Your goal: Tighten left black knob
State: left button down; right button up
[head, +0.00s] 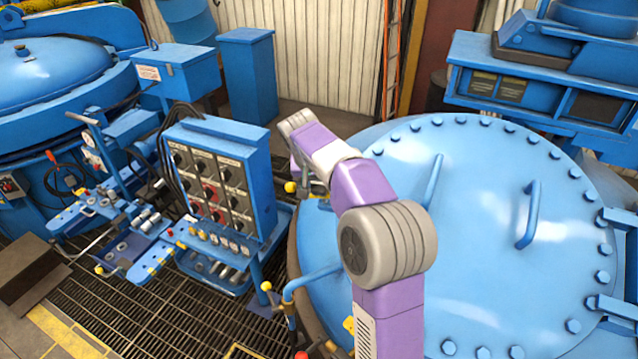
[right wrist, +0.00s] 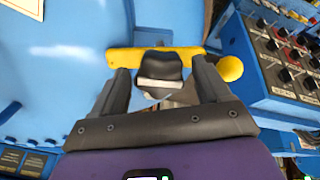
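In the right wrist view a black knob (right wrist: 160,66) with a pale band sits on a yellow bar that ends in a yellow ball (right wrist: 230,68). My right gripper (right wrist: 160,78) is open, with one finger on each side of this knob and gaps visible beside it. In the head view my right arm reaches over the blue round lid, and its wrist mostly hides the gripper and the knob. A yellow ball (head: 290,187) shows beside the wrist. Whether this is the left black knob, I cannot tell. My left gripper is in neither view.
A blue control panel (head: 238,150) with several black and red knobs stands left of my arm; it also shows in the right wrist view (right wrist: 262,80). The large bolted blue lid (head: 480,200) with handles fills the right. Pipework and a yellow ball handle (head: 266,286) lie below.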

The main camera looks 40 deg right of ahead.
jog(key=v, duration=0.7)
jog(key=shift+a+r, duration=0.15)
jog(key=shift+r, duration=0.1)
dwell(0.6)
